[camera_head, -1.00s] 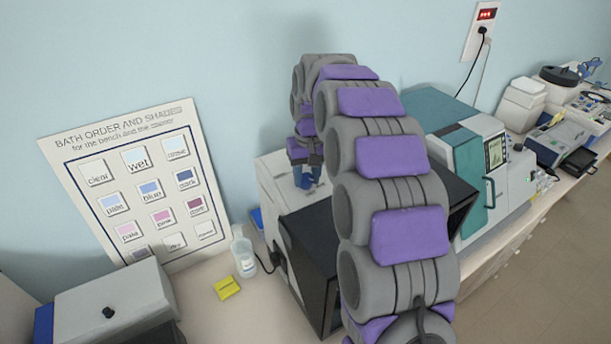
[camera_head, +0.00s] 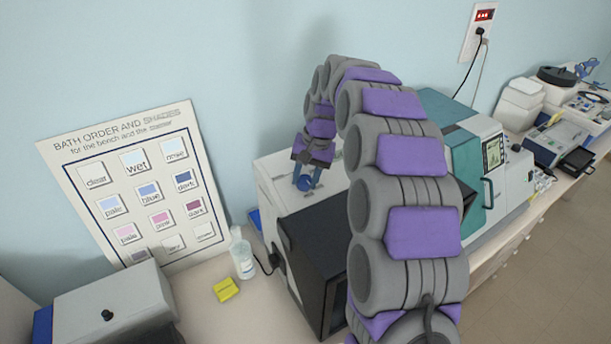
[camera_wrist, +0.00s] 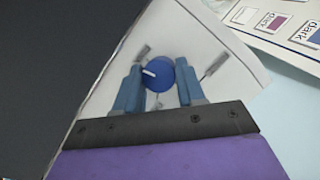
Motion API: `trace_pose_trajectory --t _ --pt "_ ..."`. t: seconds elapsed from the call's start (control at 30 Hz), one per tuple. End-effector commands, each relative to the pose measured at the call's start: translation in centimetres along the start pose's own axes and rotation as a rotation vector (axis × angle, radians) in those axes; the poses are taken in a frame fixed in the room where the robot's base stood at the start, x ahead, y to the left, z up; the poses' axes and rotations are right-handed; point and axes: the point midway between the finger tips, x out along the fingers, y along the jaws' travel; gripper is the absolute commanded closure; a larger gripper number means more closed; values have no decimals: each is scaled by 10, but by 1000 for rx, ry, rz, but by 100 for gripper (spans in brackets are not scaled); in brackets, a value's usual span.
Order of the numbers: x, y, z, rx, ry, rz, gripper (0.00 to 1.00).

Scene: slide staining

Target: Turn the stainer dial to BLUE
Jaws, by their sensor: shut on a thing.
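The stainer (camera_head: 273,184) is a white and black box on the bench, with its white top facing up. A round blue dial (camera_wrist: 158,73) with a white pointer mark sits on that white top in the wrist view. The pointer aims toward the left. Small grey label plates (camera_wrist: 141,53) lie around the dial, but their words are too small to read. My gripper (camera_wrist: 158,84) has its blue fingers on both sides of the dial, shut on it. In the head view my gripper (camera_head: 306,183) reaches down onto the stainer's top.
A poster (camera_head: 75,150) of bath order and shades leans on the wall at left. A bottle (camera_head: 242,256) and a yellow pad (camera_head: 226,289) stand left of the stainer. A grey box (camera_head: 115,305) is at front left. A teal and white machine (camera_head: 470,150) stands right.

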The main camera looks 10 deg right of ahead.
Motion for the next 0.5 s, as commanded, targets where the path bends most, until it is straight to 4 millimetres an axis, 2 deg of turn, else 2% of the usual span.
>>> trace_pose_trajectory --t 0.27,0.3,0.5 --pt "1 1 1 0 -5 2 91" --pt "1 1 1 0 -5 2 58" --pt "1 0 0 0 -4 2 39"
